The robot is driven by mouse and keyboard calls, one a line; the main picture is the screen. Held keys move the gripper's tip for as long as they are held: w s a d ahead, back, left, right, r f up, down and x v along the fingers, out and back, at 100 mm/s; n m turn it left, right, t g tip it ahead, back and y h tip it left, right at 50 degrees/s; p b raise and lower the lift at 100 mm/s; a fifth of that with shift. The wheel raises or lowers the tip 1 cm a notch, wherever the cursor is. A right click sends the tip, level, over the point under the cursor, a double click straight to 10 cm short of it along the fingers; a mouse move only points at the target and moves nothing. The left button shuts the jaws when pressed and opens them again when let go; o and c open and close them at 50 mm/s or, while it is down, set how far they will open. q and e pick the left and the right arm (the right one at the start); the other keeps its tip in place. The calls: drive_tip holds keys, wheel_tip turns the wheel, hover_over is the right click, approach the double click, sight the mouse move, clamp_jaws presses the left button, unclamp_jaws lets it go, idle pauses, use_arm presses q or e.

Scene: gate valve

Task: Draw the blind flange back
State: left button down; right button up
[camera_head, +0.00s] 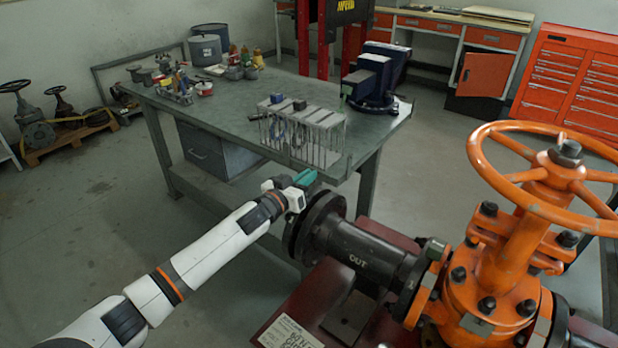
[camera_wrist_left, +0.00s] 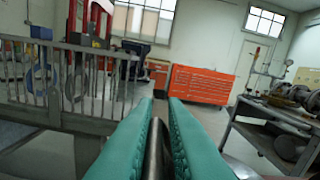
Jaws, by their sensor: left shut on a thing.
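The dark blind flange (camera_head: 293,240) is the outer disc at the left end of the black pipe marked OUT (camera_head: 358,255). It stands upright against or very close to the pipe's end flange (camera_head: 325,215); I cannot tell if there is a gap. My left gripper (camera_head: 304,179) is at the top rim of these discs, its teal fingers pointing right. In the left wrist view, the teal fingers (camera_wrist_left: 157,140) are shut on a dark, smooth metal edge (camera_wrist_left: 156,155), which appears to be the blind flange's rim. My right gripper is out of view.
The orange gate valve (camera_head: 500,270) with its handwheel (camera_head: 560,165) stands at the right on a dark red stand (camera_head: 290,305). A green workbench (camera_head: 230,110) with a wire rack (camera_head: 300,130) and a vise (camera_head: 372,82) is behind. Open floor lies left of the flange.

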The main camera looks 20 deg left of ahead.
use_arm(q)
drive_tip(key=c, duration=1.6)
unclamp_jaws()
drive_tip(key=shift+a, duration=0.25)
drive_tip(key=shift+o, duration=0.2)
drive_tip(key=v, duration=1.2)
drive_tip(key=shift+b, duration=0.4)
drive_tip(key=shift+d+f, duration=0.1)
drive_tip(key=shift+f, duration=0.05)
